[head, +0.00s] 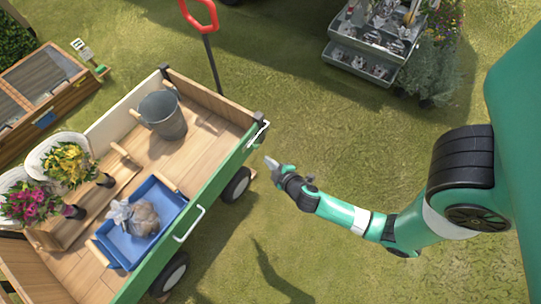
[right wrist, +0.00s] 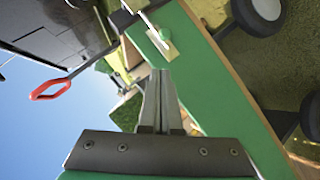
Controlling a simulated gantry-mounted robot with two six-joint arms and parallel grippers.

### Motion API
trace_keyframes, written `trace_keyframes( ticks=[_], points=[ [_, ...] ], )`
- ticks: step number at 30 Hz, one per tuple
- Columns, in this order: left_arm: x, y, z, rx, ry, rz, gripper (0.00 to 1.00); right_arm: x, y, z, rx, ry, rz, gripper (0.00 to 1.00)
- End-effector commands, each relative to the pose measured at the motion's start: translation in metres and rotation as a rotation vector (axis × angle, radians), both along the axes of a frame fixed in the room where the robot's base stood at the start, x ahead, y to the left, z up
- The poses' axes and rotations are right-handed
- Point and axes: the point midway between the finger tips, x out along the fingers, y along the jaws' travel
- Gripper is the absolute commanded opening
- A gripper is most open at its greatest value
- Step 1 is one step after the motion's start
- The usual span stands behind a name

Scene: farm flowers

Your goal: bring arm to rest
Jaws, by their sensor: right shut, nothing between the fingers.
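My right arm comes in from the right in the head view, stretched out over the grass. Its gripper (head: 271,163) is shut and empty, just right of the cart's green side panel (head: 205,200). In the right wrist view the shut fingers (right wrist: 158,85) point at the cart's green panel (right wrist: 215,85) and a metal latch plate (right wrist: 158,40). I cannot tell from these views whether the fingertips touch the cart. My left gripper is not in view.
The wooden cart holds a grey bucket (head: 163,114), a blue tray (head: 160,208) with bags, and flower bunches (head: 68,163). A red handle (head: 199,14) stands behind it. A grey shelf unit (head: 362,60) is at the back. Open grass (head: 340,120) lies between.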

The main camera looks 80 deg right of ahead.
Motion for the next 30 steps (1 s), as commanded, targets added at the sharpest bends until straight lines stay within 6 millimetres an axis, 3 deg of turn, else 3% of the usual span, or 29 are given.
trace_keyframes(
  ticks=[23, 26, 29, 30],
  points=[
    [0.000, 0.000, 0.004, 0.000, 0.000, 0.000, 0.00, -0.003, 0.007, 0.008, -0.001, -0.005, 0.008, 0.00],
    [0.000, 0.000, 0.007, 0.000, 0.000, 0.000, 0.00, 0.020, 0.008, 0.026, -0.010, -0.050, 0.023, 0.00],
    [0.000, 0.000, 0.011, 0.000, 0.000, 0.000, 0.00, 0.066, 0.009, 0.070, -0.028, -0.155, 0.047, 0.00],
    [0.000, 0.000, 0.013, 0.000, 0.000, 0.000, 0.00, 0.088, 0.011, 0.094, -0.034, -0.213, 0.058, 0.00]
  ],
)
